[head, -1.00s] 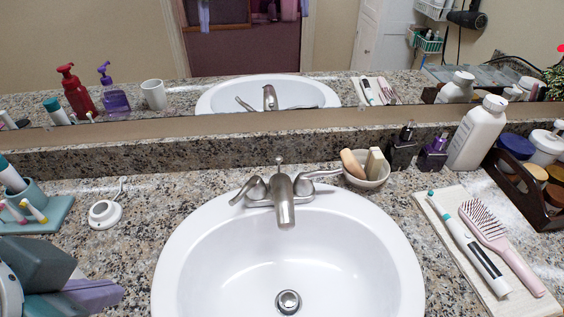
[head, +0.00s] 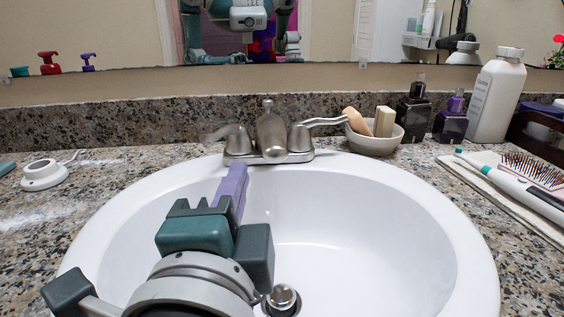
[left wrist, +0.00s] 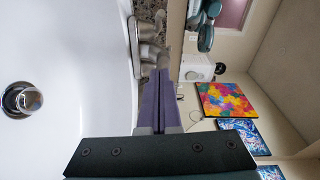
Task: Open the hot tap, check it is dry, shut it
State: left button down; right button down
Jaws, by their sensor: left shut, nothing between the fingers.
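The metal tap (head: 271,140) stands at the back rim of the white basin (head: 370,230). Its left lever (head: 232,138) points left and its right lever (head: 318,124) points right. No water shows below the spout. My left gripper (head: 232,182) is over the basin, its purple fingers together with nothing between them, pointing at the tap's left side. In the left wrist view the shut fingers (left wrist: 158,85) reach toward the tap (left wrist: 142,45); I cannot tell whether they touch it. My right gripper is not in view.
A soap dish (head: 374,142) stands right of the tap, then dark bottles (head: 413,118) and a white bottle (head: 497,95). A hairbrush (head: 535,170) lies on a cloth at the right. A round white device (head: 44,175) is at the left. The mirror is behind.

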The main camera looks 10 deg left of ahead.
pick_arm(q)
jog(key=b, duration=0.1)
send_near(225, 133)
jog(key=w+d, duration=0.3)
jog(key=w, duration=0.2)
jog(key=a, duration=0.3)
jog(key=shift+w+a, duration=0.1)
jog(key=shift+a, duration=0.15)
jog(key=shift+a+f, duration=0.1)
jog(key=shift+a, duration=0.05)
jog(key=shift+a+m+h, duration=0.2)
jog(key=shift+m+h, duration=0.1)
jog(key=shift+h, duration=0.3)
